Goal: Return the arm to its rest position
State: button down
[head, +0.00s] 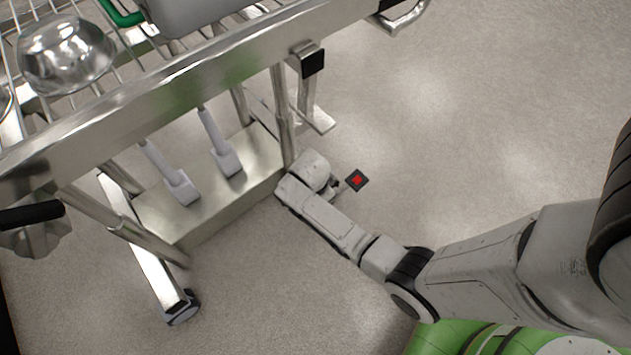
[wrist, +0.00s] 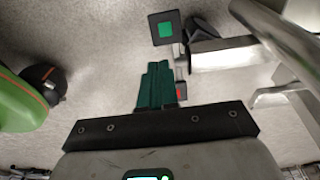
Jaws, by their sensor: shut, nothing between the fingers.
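My arm reaches across the head view from the lower right towards the metal cart (head: 215,215). Its far end is low, right beside the cart's near right leg; I cannot tell whether they touch. The fingers cannot be made out in the head view. In the wrist view my gripper (wrist: 157,68) shows as dark green fingers pressed together, with nothing between them. A small dark square with a red centre (head: 357,180) shows just right of the arm's end. In the wrist view a dark square with a green centre (wrist: 165,28) shows beyond the fingertips.
The cart carries a wire rack with a shiny metal bowl (head: 66,54). Two pale paddle-like parts (head: 178,187) hang above its lower shelf. Metal tubes (wrist: 285,45) are close at the right in the wrist view. The grey floor (head: 480,110) right of the cart is clear.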

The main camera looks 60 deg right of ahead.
dwell(0.3)
jog(key=s+a+r+n+t+y, duration=0.1)
jog(key=s+a+r+n, duration=0.4)
jog(key=r+n, duration=0.45)
jog(key=s+a+r+n+y, duration=0.1)
jog(key=s+a+r+n, duration=0.2)
jog(key=s+r+n, duration=0.65)
notch_tip(320, 180, up, 20)
jog(key=w+n+p, duration=0.1)
jog(key=p, duration=2)
jog(key=shift+n, duration=0.4)
